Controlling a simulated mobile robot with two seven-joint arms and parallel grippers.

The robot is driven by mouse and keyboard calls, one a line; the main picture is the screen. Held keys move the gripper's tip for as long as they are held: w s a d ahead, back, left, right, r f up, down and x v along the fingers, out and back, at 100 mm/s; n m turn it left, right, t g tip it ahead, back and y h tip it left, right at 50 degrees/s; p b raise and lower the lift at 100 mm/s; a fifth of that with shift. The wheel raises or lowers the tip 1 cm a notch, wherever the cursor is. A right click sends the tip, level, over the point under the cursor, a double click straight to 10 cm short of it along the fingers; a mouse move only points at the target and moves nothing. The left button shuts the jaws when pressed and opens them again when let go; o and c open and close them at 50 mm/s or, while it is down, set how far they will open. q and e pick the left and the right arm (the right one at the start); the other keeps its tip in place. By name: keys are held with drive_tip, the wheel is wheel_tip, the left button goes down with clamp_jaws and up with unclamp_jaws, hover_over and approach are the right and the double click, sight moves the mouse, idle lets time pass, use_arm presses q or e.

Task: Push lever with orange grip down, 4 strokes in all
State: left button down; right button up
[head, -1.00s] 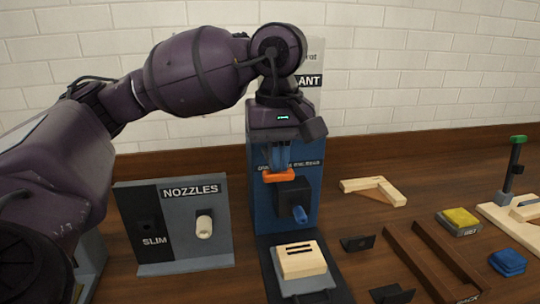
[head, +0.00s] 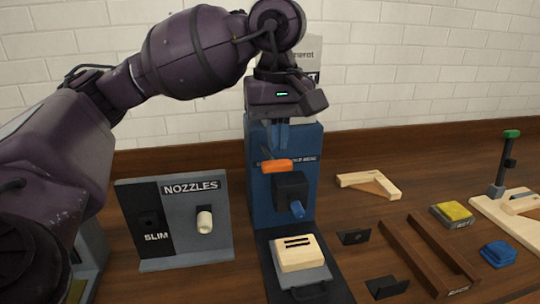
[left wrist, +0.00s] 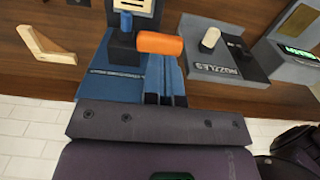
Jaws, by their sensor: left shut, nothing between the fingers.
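The lever's orange grip (head: 277,166) is on the front of the blue machine (head: 258,200), above a black block with a blue nozzle (head: 297,209). The orange grip also shows in the left wrist view (left wrist: 160,43). My left gripper (head: 278,146) is shut and empty, pointing down, with its blue fingertips just above or behind the grip. I cannot tell whether they touch it. In the left wrist view the fingers (left wrist: 166,85) lie close together beside the grip. A wooden block with dark slots (head: 298,256) sits on the machine's base. My right gripper is not in view.
The grey NOZZLES stand (head: 180,225) with a pale nozzle is left of the machine. A white brick wall stands behind.

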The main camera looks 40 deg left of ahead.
sight(277, 162)
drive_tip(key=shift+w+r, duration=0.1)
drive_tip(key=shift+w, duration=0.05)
use_arm(q)
drive_tip(key=shift+f+b, duration=2.2)
drive_tip(key=shift+f, duration=1.45)
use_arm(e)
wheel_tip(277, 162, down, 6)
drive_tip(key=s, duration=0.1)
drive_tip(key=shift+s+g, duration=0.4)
use_arm(q)
drive_tip(key=shift+r, duration=0.15)
drive_tip(key=shift+r+p, duration=1.5)
drive_tip(key=shift+r, duration=2)
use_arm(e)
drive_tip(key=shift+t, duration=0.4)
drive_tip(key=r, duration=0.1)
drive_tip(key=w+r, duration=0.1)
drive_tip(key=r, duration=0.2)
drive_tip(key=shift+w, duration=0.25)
